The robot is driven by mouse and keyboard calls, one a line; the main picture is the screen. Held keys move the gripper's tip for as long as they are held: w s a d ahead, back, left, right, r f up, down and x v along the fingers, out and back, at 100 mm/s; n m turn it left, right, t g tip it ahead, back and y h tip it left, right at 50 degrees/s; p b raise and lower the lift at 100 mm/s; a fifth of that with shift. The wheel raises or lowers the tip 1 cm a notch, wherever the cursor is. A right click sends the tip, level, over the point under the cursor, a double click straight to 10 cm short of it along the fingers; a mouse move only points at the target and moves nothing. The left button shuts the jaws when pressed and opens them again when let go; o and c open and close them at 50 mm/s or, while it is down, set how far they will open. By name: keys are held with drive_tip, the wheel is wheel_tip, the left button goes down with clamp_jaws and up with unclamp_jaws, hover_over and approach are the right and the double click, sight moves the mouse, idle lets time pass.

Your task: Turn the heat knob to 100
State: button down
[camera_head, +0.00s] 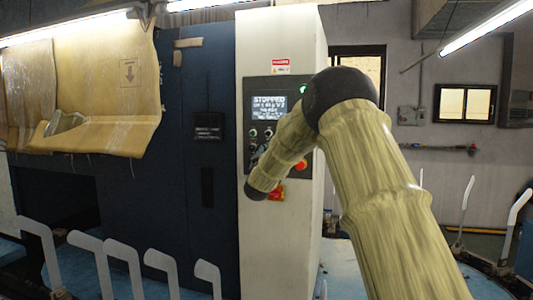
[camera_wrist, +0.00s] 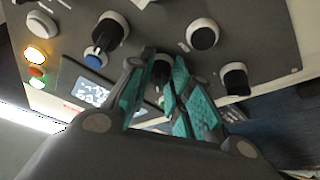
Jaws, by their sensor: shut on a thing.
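The control panel (camera_head: 291,90) is on the pale machine cabinet, with a lit screen (camera_head: 268,107) headed "STOPPED"; its smaller lines are too blurred to read. In the wrist view, my gripper (camera_wrist: 164,60) has its teal-padded fingers on either side of a dark knob (camera_wrist: 161,72) and is shut on it. The fingers cover part of this knob. I cannot read its label or scale, so neither its name nor its setting is clear. In the head view my arm hides much of the panel's lower right and most of the gripper.
Lit yellow (camera_wrist: 36,56), red and green lamps lie to the left. White sock boards (camera_head: 122,250) stand in front of the machine.

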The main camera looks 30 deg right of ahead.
drive_tip(key=shift+s+n+t+y, duration=0.15)
drive_tip(key=shift+n+y, duration=0.45)
drive_tip(key=shift+n, duration=0.65)
drive_tip(key=shift+w+n+t+y, duration=0.1)
drive_tip(key=shift+n+t+y, duration=0.15)
drive_tip(key=shift+n+y, duration=0.7)
drive_tip(key=shift+d+n+h, duration=0.1)
drive_tip(key=shift+n+h, duration=0.25)
drive_tip(key=shift+n, duration=0.15)
drive_tip(key=c, duration=1.3)
unclamp_jaws()
drive_tip(key=shift+s, duration=0.1)
drive_tip(key=v, duration=1.2)
